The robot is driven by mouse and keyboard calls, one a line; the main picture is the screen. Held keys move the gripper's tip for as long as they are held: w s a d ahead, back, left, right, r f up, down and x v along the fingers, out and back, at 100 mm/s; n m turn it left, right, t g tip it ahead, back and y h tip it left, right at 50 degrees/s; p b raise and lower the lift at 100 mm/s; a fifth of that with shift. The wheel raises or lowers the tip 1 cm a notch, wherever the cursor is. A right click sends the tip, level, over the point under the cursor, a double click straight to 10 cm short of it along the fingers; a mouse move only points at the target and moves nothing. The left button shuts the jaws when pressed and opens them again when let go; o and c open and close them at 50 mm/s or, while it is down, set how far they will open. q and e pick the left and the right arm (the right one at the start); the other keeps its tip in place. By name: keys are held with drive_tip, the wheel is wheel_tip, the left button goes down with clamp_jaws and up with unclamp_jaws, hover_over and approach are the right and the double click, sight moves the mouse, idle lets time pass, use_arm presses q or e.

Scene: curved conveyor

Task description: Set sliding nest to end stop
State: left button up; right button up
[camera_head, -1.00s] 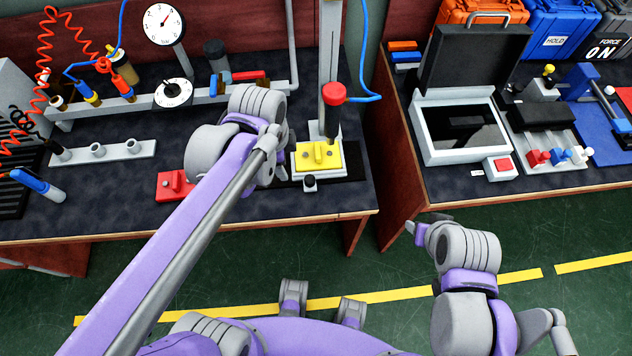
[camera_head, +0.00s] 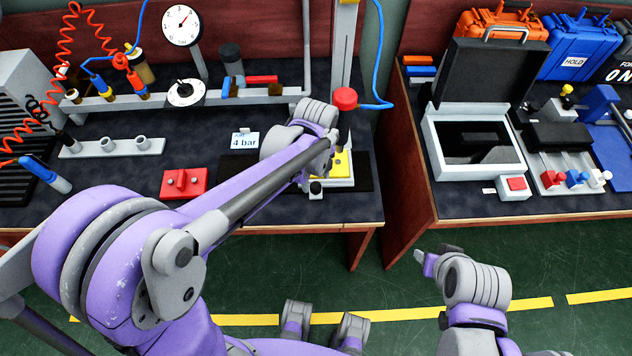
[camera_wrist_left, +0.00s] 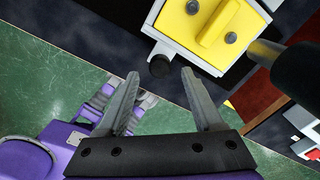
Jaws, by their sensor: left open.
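The sliding nest is a yellow block (camera_head: 343,165) on a pale base, on a dark track below the press. Its black knob (camera_head: 316,187) faces the bench's front edge. My left wrist covers part of the nest in the head view. In the left wrist view my left gripper (camera_wrist_left: 160,73) is open and empty. The nest's black knob (camera_wrist_left: 159,66) appears level with the gap between its fingertips, with the yellow block (camera_wrist_left: 181,20) beyond. I cannot tell whether the fingers surround the knob. My right gripper (camera_head: 435,252) hangs over the floor, away from the benches.
The press's red cap (camera_head: 345,98) and column rise behind the nest; its dark ram (camera_wrist_left: 297,70) is close on the right in the wrist view. A red block (camera_head: 184,183) lies left of the nest. A "4 bar" card (camera_head: 245,141) stands behind. The right bench holds an open case (camera_head: 430,150).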

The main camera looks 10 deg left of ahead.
use_arm(q)
drive_tip(key=shift+f, duration=1.3)
clamp_jaws()
idle(0.5)
